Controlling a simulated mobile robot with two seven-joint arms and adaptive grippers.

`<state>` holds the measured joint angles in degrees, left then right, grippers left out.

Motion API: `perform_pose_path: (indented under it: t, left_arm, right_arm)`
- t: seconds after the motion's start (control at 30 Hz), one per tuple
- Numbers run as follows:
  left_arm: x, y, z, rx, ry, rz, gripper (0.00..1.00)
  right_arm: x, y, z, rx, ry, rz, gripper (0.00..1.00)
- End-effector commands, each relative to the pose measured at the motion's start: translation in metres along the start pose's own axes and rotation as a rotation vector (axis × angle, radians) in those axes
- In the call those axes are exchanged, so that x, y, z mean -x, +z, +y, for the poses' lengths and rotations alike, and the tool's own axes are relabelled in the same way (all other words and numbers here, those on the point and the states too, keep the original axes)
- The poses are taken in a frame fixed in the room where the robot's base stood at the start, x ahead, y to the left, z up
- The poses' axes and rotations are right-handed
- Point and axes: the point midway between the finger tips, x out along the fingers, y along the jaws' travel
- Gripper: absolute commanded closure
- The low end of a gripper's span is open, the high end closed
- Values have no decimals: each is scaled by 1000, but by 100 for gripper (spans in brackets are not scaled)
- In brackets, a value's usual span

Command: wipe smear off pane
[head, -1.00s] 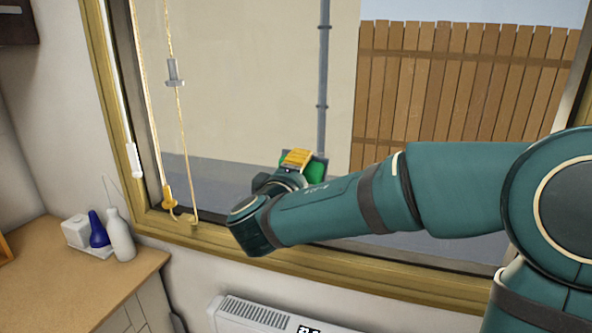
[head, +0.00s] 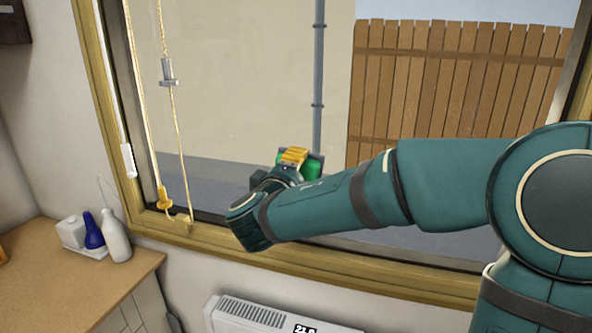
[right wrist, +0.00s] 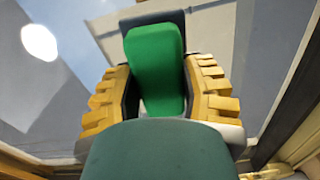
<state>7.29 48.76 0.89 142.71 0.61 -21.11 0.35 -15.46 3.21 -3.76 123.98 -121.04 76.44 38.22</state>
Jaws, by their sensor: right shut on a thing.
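The window pane (head: 235,85) fills the middle of the head view. My right gripper (head: 298,160), with yellow finger pads, is in front of its lower part, shut on a green block (head: 314,168). In the right wrist view the green block (right wrist: 156,70) sits between both pads, with a dark grey layer at its far side. I cannot tell whether it touches the glass. A white oval spot (right wrist: 40,42) shows at upper left in the wrist view; I cannot tell whether it is the smear. No clear smear shows in the head view. My left gripper is not in view.
A blind cord (head: 176,130) with a grey weight hangs left of the gripper. The wooden sill (head: 300,262) runs below, above a white heater (head: 250,315). Bottles (head: 115,238) stand on the counter (head: 60,285) at left. A fence (head: 450,90) is outside.

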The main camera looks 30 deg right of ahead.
Motion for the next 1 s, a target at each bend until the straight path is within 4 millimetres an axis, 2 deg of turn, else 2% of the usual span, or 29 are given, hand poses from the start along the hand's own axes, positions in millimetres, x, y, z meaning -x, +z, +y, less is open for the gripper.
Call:
perform_pose_path:
  t: [1.0]
  left_arm:
    - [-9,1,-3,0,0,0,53]
  right_arm:
    - [-16,3,0,-1,0,-1,85]
